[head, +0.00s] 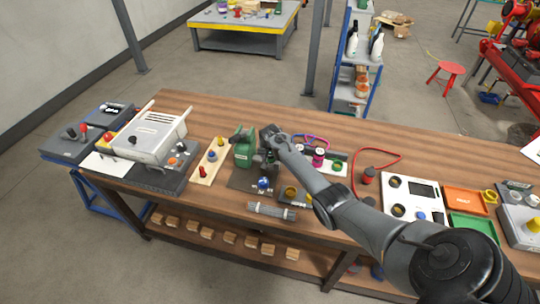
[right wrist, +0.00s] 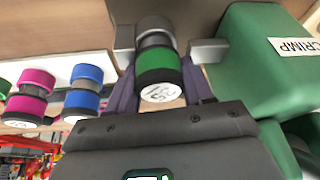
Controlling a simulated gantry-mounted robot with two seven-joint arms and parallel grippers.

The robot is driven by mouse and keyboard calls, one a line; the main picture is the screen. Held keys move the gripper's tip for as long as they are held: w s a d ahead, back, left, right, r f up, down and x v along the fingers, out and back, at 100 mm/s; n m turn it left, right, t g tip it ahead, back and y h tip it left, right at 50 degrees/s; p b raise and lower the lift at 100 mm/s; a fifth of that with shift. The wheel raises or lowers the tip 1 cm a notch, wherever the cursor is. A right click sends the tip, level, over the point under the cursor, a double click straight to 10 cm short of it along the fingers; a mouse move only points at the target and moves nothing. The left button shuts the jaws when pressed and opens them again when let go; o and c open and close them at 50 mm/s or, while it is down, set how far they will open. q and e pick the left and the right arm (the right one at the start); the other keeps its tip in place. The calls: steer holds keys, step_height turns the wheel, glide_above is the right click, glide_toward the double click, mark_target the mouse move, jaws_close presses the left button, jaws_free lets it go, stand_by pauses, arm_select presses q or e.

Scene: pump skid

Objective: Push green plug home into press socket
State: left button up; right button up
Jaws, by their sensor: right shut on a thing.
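The green plug (right wrist: 158,82) sits between the two fingers of my right gripper (right wrist: 163,50) in the right wrist view. It has green and black bands, and its white labelled end faces the camera. In the head view my right gripper (head: 270,152) is just right of the green press (head: 243,150), and the plug is hard to make out there. The press body also fills the right side of the right wrist view (right wrist: 262,65), with a "CRIMP" label, close beside one finger. I cannot make out the press socket. My left gripper is not in view.
A magenta plug (right wrist: 30,95) and a blue plug (right wrist: 85,88) stand left of the held one. A wooden board with small knobs (head: 205,165) lies left of the press. A mesh cylinder (head: 271,211) lies at the bench's front edge. A white panel (head: 412,200) is farther right.

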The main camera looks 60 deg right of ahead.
steer(key=o, duration=1.4)
steer(key=shift+c, duration=0.2)
steer(key=shift+s+a+r, duration=0.1)
steer(key=shift+a+r, duration=0.05)
steer(key=shift+r, duration=0.3)
steer(key=p+v, duration=0.2)
steer(key=v, duration=0.8)
steer(key=shift+p, duration=0.4)
steer(key=shift+f, duration=0.1)
